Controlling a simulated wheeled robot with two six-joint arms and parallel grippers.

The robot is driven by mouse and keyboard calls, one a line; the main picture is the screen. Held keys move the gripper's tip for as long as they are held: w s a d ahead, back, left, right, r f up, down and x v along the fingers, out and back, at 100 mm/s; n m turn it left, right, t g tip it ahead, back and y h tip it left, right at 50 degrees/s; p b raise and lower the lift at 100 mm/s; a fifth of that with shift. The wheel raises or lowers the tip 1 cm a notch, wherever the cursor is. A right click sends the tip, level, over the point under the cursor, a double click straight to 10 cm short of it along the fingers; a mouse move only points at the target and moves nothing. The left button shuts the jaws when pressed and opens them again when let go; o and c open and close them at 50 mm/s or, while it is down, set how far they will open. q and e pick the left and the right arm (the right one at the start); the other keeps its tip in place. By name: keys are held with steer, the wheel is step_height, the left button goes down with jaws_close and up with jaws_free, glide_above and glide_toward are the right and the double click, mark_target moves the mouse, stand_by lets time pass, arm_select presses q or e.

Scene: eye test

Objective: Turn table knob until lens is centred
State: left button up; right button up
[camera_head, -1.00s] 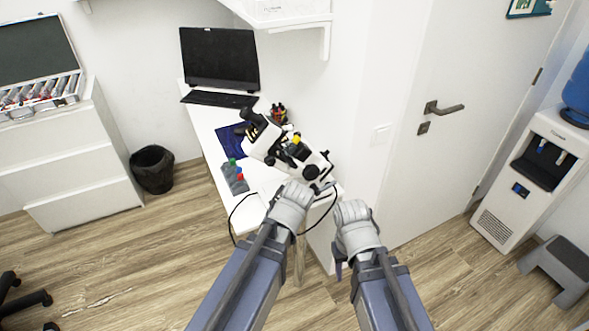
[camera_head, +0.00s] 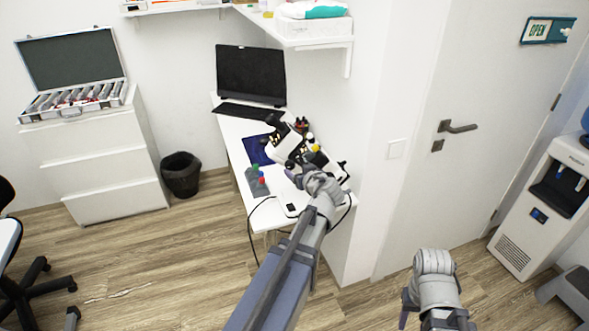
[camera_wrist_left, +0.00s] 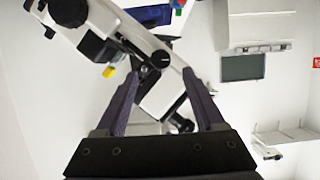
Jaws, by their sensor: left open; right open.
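A white and black microscope (camera_head: 287,142) stands on the white desk (camera_head: 234,142), partly hidden by my left arm. In the left wrist view the microscope (camera_wrist_left: 150,98) runs tilted behind my fingers, with a black round knob (camera_wrist_left: 160,59) and another dark knob (camera_wrist_left: 181,123) on it. I cannot tell which one is the table knob. The lens and its centring cannot be made out. My left gripper (camera_wrist_left: 160,76) is open, its fingers pointing at the microscope; contact cannot be told. My right gripper (camera_head: 406,306) is open, low at the right, away from the desk.
Coloured-capped bottles in a grey rack (camera_head: 257,182) stand left of the microscope, near a dark blue mat (camera_head: 256,150). A black cable (camera_head: 250,222) hangs over the desk's front edge. A monitor (camera_head: 251,75) stands behind. Floor around my right gripper is clear.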

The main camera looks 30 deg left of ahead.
mark_target(291, 166)
arm_select(q)
steer(key=b+x, duration=0.2)
steer(key=x, duration=0.4)
steer(key=shift+w+a+f, duration=0.1)
steer(key=shift+a+f, duration=0.1)
steer(key=shift+c, duration=0.4)
jaws_close()
